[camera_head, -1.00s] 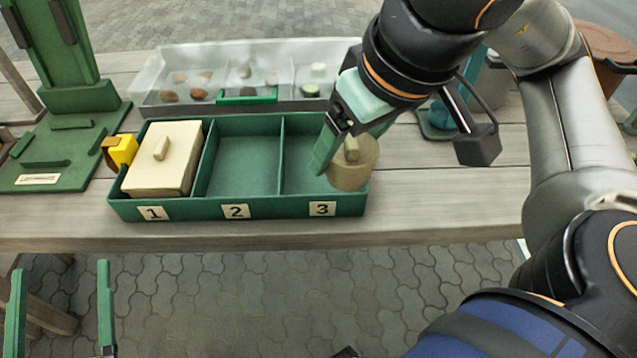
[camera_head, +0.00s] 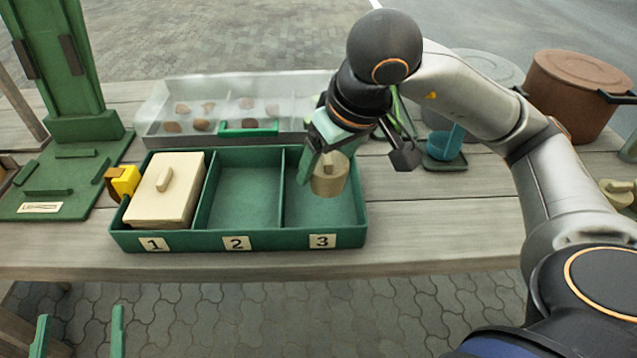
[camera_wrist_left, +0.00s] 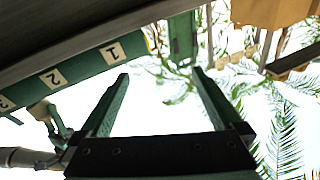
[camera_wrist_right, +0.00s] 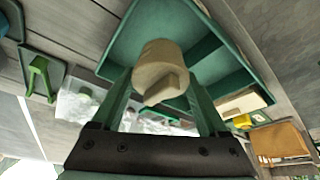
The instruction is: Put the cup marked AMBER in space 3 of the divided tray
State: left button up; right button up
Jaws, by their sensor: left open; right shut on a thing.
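The divided green tray (camera_head: 290,240) stands on the table, its spaces labelled 1, 2 and 3. Space 1 holds a cream block with a raised handle (camera_head: 160,190); space 2 is empty. My right gripper (camera_head: 325,160) is shut on a tan round cup with a knob on top (camera_head: 329,178), which also shows between the fingers in the right wrist view (camera_wrist_right: 160,65). The cup is over space 3; I cannot tell whether it touches the floor. No AMBER marking is readable. My left gripper (camera_head: 79,335) is open and empty, low in front of the table; its fingers show in the left wrist view (camera_wrist_left: 160,105).
A clear case with several stones (camera_head: 235,105) and a green handle lies behind the tray. A yellow item (camera_head: 123,182) touches the tray's left side. A green stand (camera_head: 75,125) is at the left. A blue holder (camera_head: 447,145) and a brown pot (camera_head: 575,90) are at the right.

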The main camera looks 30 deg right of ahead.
aim_at(337, 162)
jog(key=w+f, duration=0.1)
jog(key=f, duration=0.1)
jog(key=w+d+f+b, duration=0.1)
jog(key=w+f, duration=0.1)
pick_arm(q)
jog(key=s+r+m+t+h, duration=0.2)
jog(key=r+h, duration=0.1)
jog(key=r, duration=0.3)
jog(key=s+d+r+m+t+h+b, duration=0.1)
jog(key=s+r+m+h, duration=0.2)
jog(key=r, duration=0.3)
jog(key=shift+r+t+h, duration=0.3)
jog(key=shift+t+h, duration=0.1)
pick_arm(e)
jog(key=x, duration=0.3)
jog(key=shift+s+d+f, duration=0.15)
jog(key=shift+s+f, duration=0.05)
jog(key=shift+f, duration=0.25)
pick_arm(q)
jog(key=shift+s+d+m, duration=0.1)
jog(key=shift+s+m, duration=0.15)
jog(key=shift+m, duration=0.05)
pick_arm(e)
jog(key=shift+f, duration=0.2)
pick_arm(q)
jog(key=shift+s+r+h, duration=0.1)
jog(key=shift+r+h, duration=0.05)
jog(key=shift+h, duration=0.15)
pick_arm(e)
jog(key=o, duration=1.3)
